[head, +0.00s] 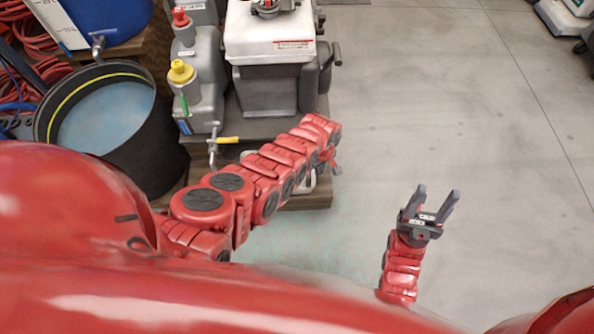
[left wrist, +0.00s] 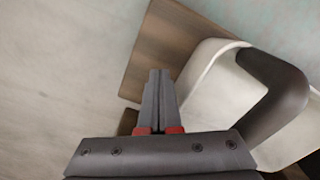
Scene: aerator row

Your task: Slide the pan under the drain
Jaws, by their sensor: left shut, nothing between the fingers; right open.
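A pale off-white pan (left wrist: 208,72) with a thick dark handle grip (left wrist: 275,85) shows at the right of the left wrist view. A drain valve with a yellow lever (head: 227,140) sticks out at the bench's front. My right gripper (head: 429,203) is open and empty above the floor.
A wooden bench (head: 318,193) carries grey jugs (head: 205,75) and a white-topped grey machine (head: 268,38). A black tub (head: 160,150) of bluish liquid stands left. Red hoses (head: 18,45) lie at the far left.

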